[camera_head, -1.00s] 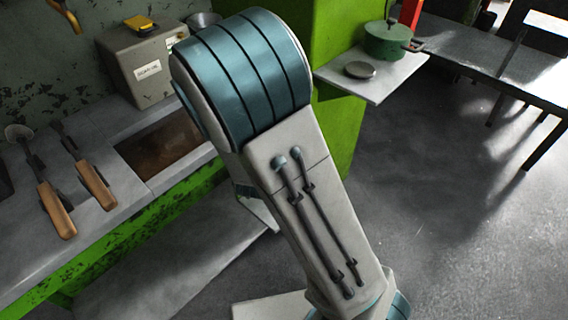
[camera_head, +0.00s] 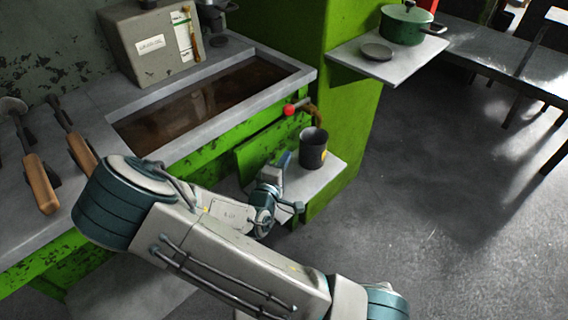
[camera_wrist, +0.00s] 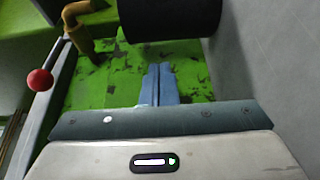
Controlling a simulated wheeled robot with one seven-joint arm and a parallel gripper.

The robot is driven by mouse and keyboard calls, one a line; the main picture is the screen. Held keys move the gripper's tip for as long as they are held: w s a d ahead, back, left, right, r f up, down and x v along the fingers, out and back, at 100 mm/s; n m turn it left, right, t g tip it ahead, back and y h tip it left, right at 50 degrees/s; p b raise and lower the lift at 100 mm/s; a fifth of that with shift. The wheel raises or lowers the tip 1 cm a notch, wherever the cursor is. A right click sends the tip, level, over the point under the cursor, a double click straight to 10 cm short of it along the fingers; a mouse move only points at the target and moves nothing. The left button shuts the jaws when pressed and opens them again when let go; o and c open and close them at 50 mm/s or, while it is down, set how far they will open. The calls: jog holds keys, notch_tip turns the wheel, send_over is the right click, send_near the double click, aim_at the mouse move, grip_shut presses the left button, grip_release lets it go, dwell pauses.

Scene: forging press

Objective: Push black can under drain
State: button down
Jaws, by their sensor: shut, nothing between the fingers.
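The black can (camera_head: 313,150) stands upright on a small grey shelf (camera_head: 322,175) at the side of the green bench. The drain is a brownish-yellow pipe (camera_head: 317,116) whose mouth hangs just above and behind the can in the head view. In the wrist view the can (camera_wrist: 170,18) fills the top middle and the drain pipe (camera_wrist: 78,30) is to its left. My gripper (camera_head: 286,159) is shut and empty, left of the can. In the wrist view the blue fingertips (camera_wrist: 158,72) point at the can, with a small gap showing.
A red-knobbed valve lever (camera_head: 290,109) sits by the drain, and its knob (camera_wrist: 40,80) is left in the wrist view. A trough of dark liquid (camera_head: 195,105) is above. A green wall (camera_head: 352,120) bounds the shelf at right.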

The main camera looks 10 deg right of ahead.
aim_at(313, 141)
jog(key=b+x, duration=0.1)
jog(key=x, duration=0.5)
jog(key=shift+w+d, duration=0.15)
jog(key=shift+w, duration=0.05)
